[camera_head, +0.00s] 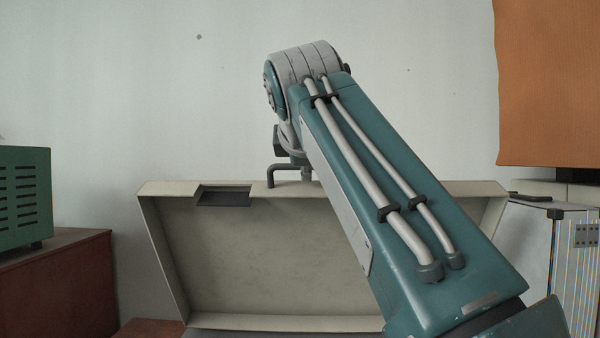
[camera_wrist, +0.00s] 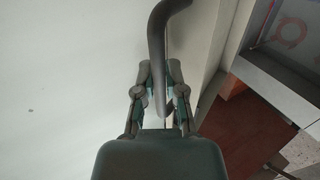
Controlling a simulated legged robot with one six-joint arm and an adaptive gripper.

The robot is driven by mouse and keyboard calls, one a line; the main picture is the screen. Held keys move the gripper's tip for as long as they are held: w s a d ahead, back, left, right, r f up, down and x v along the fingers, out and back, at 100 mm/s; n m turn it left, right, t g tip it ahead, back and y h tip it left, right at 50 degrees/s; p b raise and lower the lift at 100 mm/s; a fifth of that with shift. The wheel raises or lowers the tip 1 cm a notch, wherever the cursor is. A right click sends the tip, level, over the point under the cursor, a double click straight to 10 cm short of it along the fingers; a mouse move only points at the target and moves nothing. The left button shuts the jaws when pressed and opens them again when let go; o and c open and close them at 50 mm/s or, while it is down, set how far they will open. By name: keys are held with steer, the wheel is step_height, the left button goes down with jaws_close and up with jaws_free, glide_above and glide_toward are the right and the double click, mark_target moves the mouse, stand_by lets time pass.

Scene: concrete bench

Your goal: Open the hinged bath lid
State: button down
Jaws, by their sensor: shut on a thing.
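The pale beige bath lid (camera_head: 260,255) stands raised in the head view, with its hollow inner side facing me and its hinge edge low. Its dark bar handle (camera_head: 272,177) sticks up from the top edge. In the wrist view the handle (camera_wrist: 159,35) runs down between the two fingers of my gripper (camera_wrist: 160,75), which is shut on it. In the head view my arm hides most of the gripper and the right part of the lid.
A green slotted box (camera_head: 24,196) sits on a reddish-brown cabinet (camera_head: 60,285) at left. An orange panel (camera_head: 550,80) hangs at upper right, above a pale ribbed unit (camera_head: 578,265). A plain wall stands behind the lid.

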steer(key=shift+a+f, duration=0.1)
steer(key=c, duration=0.7)
jaws_free()
steer(key=shift+w+a, duration=0.1)
steer(key=v, duration=1.2)
steer(key=shift+a, duration=0.25)
